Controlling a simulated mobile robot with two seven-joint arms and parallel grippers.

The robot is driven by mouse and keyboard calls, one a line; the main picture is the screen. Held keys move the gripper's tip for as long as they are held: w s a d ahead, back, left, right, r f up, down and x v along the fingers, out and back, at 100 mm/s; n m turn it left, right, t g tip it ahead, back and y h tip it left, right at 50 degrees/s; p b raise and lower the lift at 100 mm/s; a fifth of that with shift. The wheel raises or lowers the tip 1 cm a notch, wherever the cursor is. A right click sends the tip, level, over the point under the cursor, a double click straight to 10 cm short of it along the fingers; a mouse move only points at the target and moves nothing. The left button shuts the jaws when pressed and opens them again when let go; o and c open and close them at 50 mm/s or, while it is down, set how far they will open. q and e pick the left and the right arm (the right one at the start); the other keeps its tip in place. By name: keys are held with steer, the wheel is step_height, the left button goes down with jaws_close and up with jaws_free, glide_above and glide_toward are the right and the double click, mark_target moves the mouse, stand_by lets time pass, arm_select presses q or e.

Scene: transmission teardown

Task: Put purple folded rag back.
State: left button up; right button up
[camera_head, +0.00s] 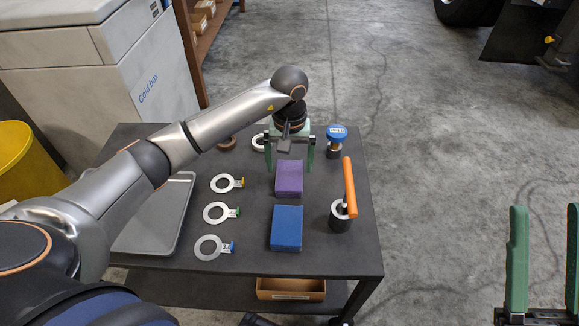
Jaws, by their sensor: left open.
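The purple folded rag (289,180) lies on the dark table (345,258), just behind a blue folded block-like rag (286,228). My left gripper (290,168) is open, with its green fingers pointing down on either side of the far end of the purple rag. I cannot tell its exact height above the table. My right gripper (543,262) shows at the lower right over the floor, its two green fingers apart with nothing between them.
Several metal rings with coloured tags, such as one ring (211,247), lie left of the rags. A grey tray (160,225) is at the table's left. An orange-handled tool (349,190) and a blue-capped part (337,137) stand on the right. A cardboard box (290,289) sits below.

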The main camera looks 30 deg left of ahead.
mark_target(289, 173)
arm_select(q)
step_height(289, 173, up, 9)
steer(key=p, duration=0.2)
stand_by(0.5)
